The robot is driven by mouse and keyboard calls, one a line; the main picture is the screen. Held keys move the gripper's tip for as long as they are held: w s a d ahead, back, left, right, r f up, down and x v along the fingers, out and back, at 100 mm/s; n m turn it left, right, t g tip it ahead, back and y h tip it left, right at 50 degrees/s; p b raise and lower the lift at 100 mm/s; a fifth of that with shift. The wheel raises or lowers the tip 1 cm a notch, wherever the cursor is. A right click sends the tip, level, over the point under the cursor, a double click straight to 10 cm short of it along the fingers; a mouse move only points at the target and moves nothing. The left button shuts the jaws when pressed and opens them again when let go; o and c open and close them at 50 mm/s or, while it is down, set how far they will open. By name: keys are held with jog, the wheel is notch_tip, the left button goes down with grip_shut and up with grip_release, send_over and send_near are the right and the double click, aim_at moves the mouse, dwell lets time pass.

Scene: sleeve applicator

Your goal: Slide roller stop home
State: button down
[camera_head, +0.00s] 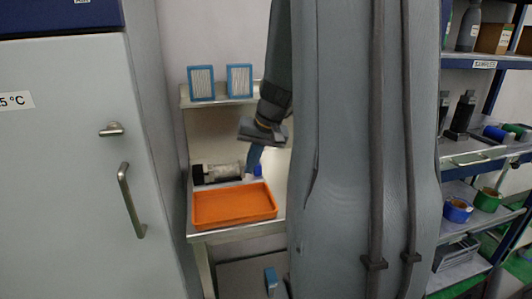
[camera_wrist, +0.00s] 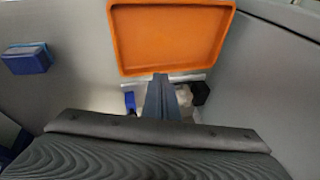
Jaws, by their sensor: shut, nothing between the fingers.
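The sleeve applicator lies on the bench behind the orange tray in the head view. It has a black end block (camera_head: 203,174) at the left and a pale roller body (camera_head: 228,172) beside it. A small blue piece (camera_head: 258,170), perhaps the roller stop, is at the right end; it also shows in the wrist view (camera_wrist: 130,101). My gripper (camera_head: 251,171) points down between the pale body and the blue piece. In the wrist view its fingers (camera_wrist: 159,80) are closed together and empty, partly hiding the applicator. I cannot tell whether they touch the blue piece.
The orange tray (camera_head: 234,223) sits at the front of the bench. Two blue-framed filters (camera_head: 201,83) stand on the shelf above. A tall grey cabinet (camera_head: 75,160) is at the left. A rack with bottles and tape rolls (camera_head: 488,199) is at the right.

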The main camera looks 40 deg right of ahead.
jog(key=d+r+m+t, duration=0.1)
jog(key=d+r, duration=0.1)
jog(key=d, duration=0.5)
jog(key=d+r+m+t+h, duration=0.1)
jog(key=d+r, duration=0.2)
jog(key=d, duration=0.5)
jog(key=shift+s+d+r+m, duration=0.2)
jog(key=shift+d+r+m, duration=0.05)
jog(key=shift+m, duration=0.05)
jog(key=w+a+f+p, duration=0.2)
jog(key=w+f+p, duration=0.2)
jog(key=w+f, duration=0.4)
jog(key=shift+w+a+f, duration=0.15)
jog(key=shift+w+f, duration=0.25)
jog(key=shift+f, duration=0.1)
